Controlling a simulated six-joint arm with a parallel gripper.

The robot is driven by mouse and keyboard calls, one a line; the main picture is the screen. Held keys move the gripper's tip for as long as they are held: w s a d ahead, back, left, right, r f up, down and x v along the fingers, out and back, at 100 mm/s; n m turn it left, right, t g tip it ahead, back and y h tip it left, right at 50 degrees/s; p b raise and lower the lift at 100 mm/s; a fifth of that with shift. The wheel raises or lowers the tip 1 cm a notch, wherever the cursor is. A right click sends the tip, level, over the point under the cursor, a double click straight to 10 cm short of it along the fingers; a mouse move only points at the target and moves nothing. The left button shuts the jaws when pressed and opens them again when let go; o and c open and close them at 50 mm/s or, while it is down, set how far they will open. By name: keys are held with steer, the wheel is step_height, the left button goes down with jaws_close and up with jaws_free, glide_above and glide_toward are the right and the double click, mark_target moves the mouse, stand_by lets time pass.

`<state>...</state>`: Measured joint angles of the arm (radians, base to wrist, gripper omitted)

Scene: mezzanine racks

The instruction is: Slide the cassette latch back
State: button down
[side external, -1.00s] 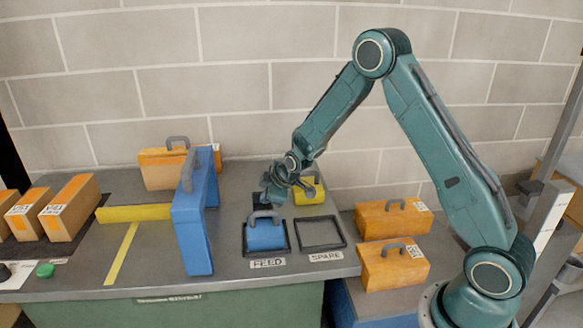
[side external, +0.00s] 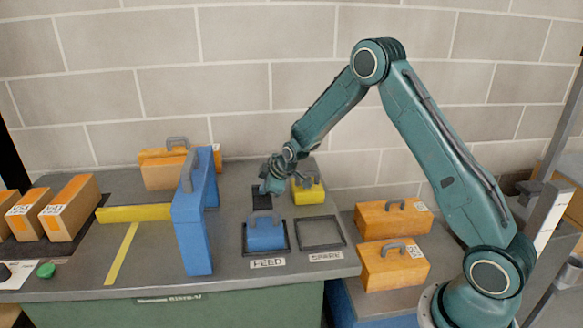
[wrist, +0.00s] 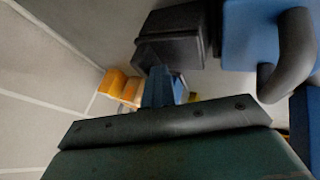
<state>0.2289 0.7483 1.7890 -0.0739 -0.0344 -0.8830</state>
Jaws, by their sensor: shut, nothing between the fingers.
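The blue cassette (side external: 266,235) with a grey handle stands in the dark frame marked FEED. A dark block (side external: 261,197), which looks like the latch, lies just behind it. My gripper (side external: 267,190) is shut and empty, pointing down at the right side of this block. In the wrist view the fingers (wrist: 160,88) are together beside the dark block (wrist: 172,52); I cannot tell whether they touch it. The blue cassette shows at the upper right of that view (wrist: 245,40), with its grey handle (wrist: 292,58).
A yellow block with a handle (side external: 308,191) stands right of my gripper. The SPARE frame (side external: 343,232) is empty. A tall blue case (side external: 192,230) stands left of the cassette. Orange cases (side external: 395,265) sit at the right, and another (side external: 165,172) at the back left.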

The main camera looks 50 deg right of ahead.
steer(key=shift+d+r, duration=0.1)
steer(key=shift+d, duration=0.1)
steer(key=shift+s+r, duration=0.15)
steer(key=shift+r, duration=0.15)
steer(key=v, duration=0.9)
steer(key=shift+s+a, duration=0.2)
steer(key=shift+r, duration=0.1)
steer(key=s+a+r+m, duration=0.2)
steer(key=s+a+r, duration=0.2)
steer(key=s+r, duration=0.35)
steer(key=s+a+r+m, duration=0.2)
steer(key=s+a+r, duration=0.2)
steer(key=s+r, duration=0.3)
steer(key=s+a+m+g, duration=0.1)
steer(key=s+m, duration=0.1)
steer(key=s, duration=0.7)
steer(key=s+a+m, duration=0.1)
steer(key=s+a, duration=0.1)
steer(key=s, duration=0.8)
steer(key=shift+s+r+m+g+y, duration=0.35)
steer(key=shift+r+m+g+y, duration=0.05)
steer(key=shift+r, duration=0.05)
